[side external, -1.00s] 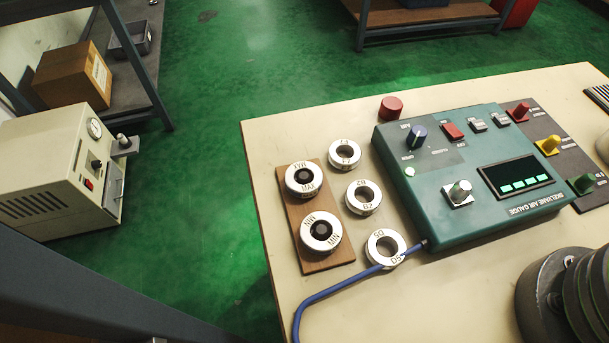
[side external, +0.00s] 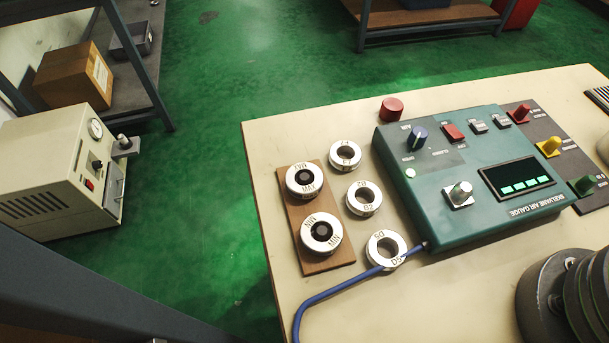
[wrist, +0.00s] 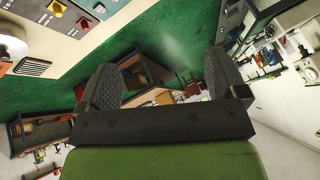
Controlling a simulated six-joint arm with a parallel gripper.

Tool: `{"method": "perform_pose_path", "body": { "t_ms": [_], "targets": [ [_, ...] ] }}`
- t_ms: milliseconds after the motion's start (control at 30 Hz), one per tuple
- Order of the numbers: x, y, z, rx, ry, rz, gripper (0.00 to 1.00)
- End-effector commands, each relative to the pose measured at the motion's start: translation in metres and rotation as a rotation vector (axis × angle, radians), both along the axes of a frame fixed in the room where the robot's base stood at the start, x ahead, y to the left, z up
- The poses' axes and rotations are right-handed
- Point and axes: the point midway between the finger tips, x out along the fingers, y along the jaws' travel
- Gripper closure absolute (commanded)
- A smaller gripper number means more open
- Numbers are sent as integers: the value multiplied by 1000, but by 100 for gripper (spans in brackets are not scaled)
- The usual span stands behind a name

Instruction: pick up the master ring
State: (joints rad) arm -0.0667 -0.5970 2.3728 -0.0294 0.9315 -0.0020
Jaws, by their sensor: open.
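Two metal master rings sit on a brown wooden board (side external: 292,215) in the side view. The upper one, marked MAX (side external: 290,184), and the lower one, marked MIN (side external: 305,240), both have dark centres. Three more silver rings with open holes lie on the bench beside the board: top (side external: 333,156), middle (side external: 352,200) and bottom (side external: 371,250). My gripper (wrist: 168,82) shows only in the wrist view. Its two dark ridged fingers are wide apart with nothing between them. No ring is recognisable in the wrist view, so its distance to the rings cannot be told.
A teal air gauge box (side external: 470,225) with knobs stands right of the rings. A blue hose (side external: 335,290) runs from it past the bottom ring. A red cylinder (side external: 391,109) stands behind. The bench (side external: 290,130) is clear along its left edge.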

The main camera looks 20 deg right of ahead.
Motion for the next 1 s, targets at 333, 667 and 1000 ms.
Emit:
{"method": "perform_pose_path", "body": {
  "t_ms": [333,667,1000],
  "targets": [
    [99,75,-10,-103,202,283,9],
    [150,186,-98,-252,360,537,9],
    [137,261,-199,-388,452,708,9]
  ]
}}
